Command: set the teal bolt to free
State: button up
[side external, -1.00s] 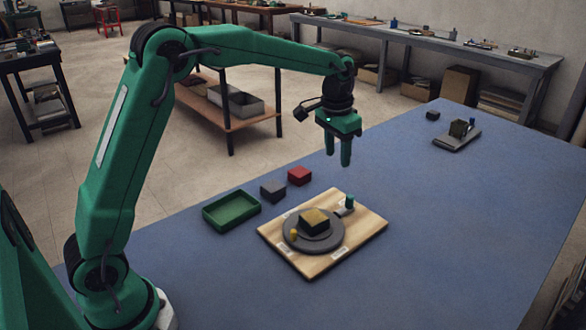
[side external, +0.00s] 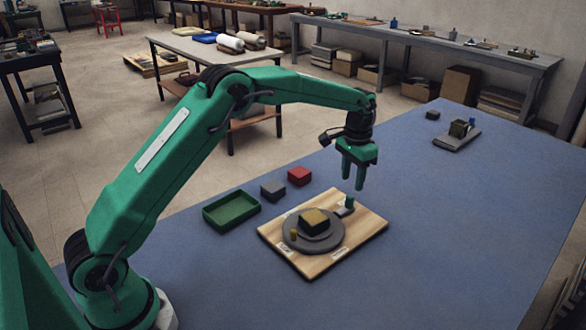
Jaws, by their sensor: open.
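The teal bolt (side external: 350,201) stands upright on a small grey plate at the back right edge of the round grey turntable (side external: 301,244). The turntable lies on a wooden board (side external: 366,233). A dark block with a yellowish top (side external: 314,220) sits on the turntable, and a short yellow peg (side external: 294,235) stands near its left front edge. My gripper (side external: 353,184) is open and empty, pointing down, just above the teal bolt and apart from it as far as I can tell. Pale labels lie on the board, too small to read.
A green tray (side external: 231,211), a grey block (side external: 273,191) and a red block (side external: 299,175) stand left of and behind the board. A grey fixture (side external: 457,135) with a blue peg and a small dark block (side external: 432,115) lie at the far right. The blue table right of the board is clear.

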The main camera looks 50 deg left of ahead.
aim_at(350, 196)
jog(key=shift+f, duration=3.55)
grip_shut()
